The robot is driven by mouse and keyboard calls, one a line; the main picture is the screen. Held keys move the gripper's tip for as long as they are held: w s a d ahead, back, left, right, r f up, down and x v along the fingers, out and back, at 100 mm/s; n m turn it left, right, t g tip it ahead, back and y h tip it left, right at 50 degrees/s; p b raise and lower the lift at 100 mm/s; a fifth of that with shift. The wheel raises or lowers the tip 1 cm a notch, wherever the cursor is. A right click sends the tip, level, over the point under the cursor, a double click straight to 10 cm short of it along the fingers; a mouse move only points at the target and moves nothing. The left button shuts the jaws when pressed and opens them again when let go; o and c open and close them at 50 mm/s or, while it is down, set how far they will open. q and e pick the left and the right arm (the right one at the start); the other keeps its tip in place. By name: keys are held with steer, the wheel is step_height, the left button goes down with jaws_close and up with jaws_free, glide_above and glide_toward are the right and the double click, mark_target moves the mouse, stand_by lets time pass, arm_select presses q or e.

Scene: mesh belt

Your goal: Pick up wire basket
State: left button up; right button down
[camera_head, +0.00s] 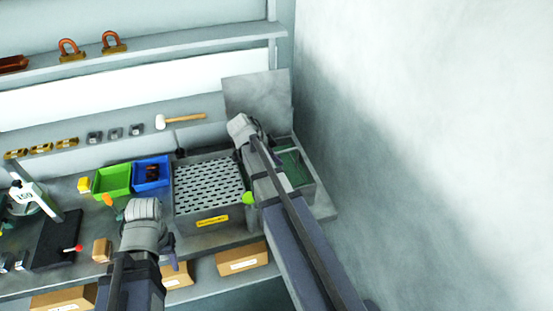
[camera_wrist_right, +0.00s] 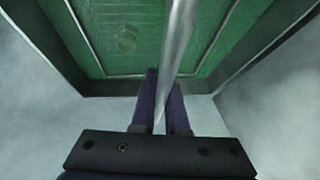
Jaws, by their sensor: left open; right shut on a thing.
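The wire basket shows in the right wrist view as thin pale wire edges (camera_wrist_right: 92,38) inside a grey walled bin, over a green surface. A thick silver rod (camera_wrist_right: 181,30), seemingly its handle, rises between my right fingers. My right gripper (camera_wrist_right: 164,95) is shut on this rod. In the head view the green-bottomed bin (camera_head: 308,190) is at the right end of the bench, partly hidden by my right arm; the right fingertips are hidden there. My left gripper (camera_head: 143,208) is open and empty in front of the bench, left of the slotted tray; its fingers are hard to see.
A grey tray with a slotted top (camera_head: 208,185) and yellow label stands left of the bin. Green (camera_head: 112,180) and blue (camera_head: 152,172) boxes stand further left. A white-headed mallet (camera_head: 182,121) lies on the shelf behind. A plain wall (camera_head: 420,150) closes the right side.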

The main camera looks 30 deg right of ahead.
step_height(320, 180, up, 15)
steer(key=p, duration=1.4)
steer(key=shift+r+p, duration=0.2)
steer(key=shift+p, duration=0.15)
steer(key=shift+f, duration=0.1)
step_height(320, 180, down, 3)
steer(key=b, duration=0.3)
steer(key=shift+f+b, duration=0.15)
steer(key=shift+b, duration=0.15)
steer(key=shift+a, duration=0.1)
